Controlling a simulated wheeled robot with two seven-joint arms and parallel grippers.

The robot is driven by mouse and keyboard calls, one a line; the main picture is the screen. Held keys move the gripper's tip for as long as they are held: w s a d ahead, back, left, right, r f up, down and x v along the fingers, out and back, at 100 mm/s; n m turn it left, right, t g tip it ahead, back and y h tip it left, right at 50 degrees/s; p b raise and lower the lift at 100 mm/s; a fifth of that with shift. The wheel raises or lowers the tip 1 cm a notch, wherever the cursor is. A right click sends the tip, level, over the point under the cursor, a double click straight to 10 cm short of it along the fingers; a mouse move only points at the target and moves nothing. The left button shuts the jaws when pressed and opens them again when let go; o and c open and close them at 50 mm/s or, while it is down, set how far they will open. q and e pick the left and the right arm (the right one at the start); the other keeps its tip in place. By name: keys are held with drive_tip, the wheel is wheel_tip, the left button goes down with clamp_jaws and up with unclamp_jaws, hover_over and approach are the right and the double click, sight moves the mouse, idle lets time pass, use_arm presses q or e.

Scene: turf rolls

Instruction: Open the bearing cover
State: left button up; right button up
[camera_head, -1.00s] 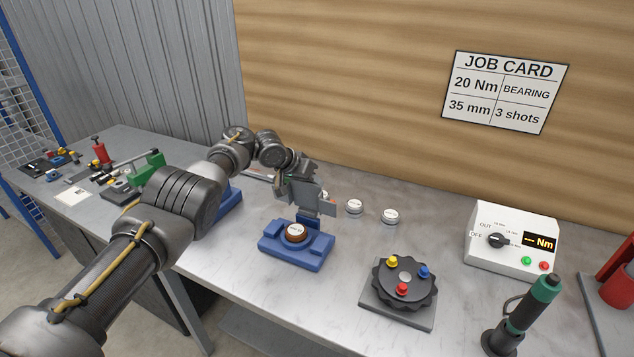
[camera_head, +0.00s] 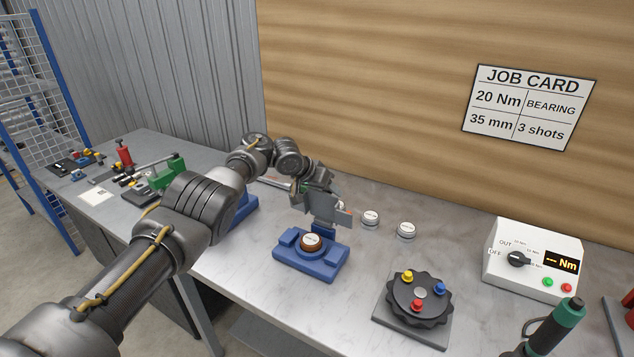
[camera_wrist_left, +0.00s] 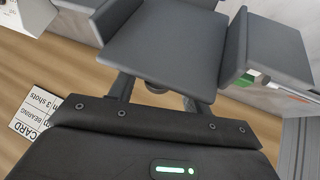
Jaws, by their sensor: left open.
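A blue fixture block (camera_head: 298,264) sits on the bench in the head view. A round brown piece with a white, labelled top (camera_head: 311,241) sits in its middle. A blue upright part (camera_head: 324,228) stands at the block's back, just below my gripper; I cannot tell whether it is the raised cover. My left gripper (camera_head: 330,208) is open just above and behind the block; its grey fingers hide part of what lies behind. In the left wrist view the broad grey fingers (camera_wrist_left: 222,45) fill the upper part, and the block cannot be made out. My right gripper is out of view.
Two white-topped round pieces (camera_head: 371,219) (camera_head: 406,230) stand right of my gripper. A black dial with coloured knobs (camera_head: 417,297), a white control box (camera_head: 535,258) and a green-topped tool (camera_head: 550,325) are to the right. Tools and a green device (camera_head: 168,172) lie left.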

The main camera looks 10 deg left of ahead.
use_arm(q)
drive_tip(key=shift+s+a+r, duration=0.1)
drive_tip(key=shift+a+r, duration=0.2)
drive_tip(key=shift+r, duration=0.2)
drive_tip(key=b+v, duration=0.1)
drive_tip(key=v, duration=0.8)
drive_tip(key=shift+s, duration=0.3)
drive_tip(key=shift+f, duration=0.2)
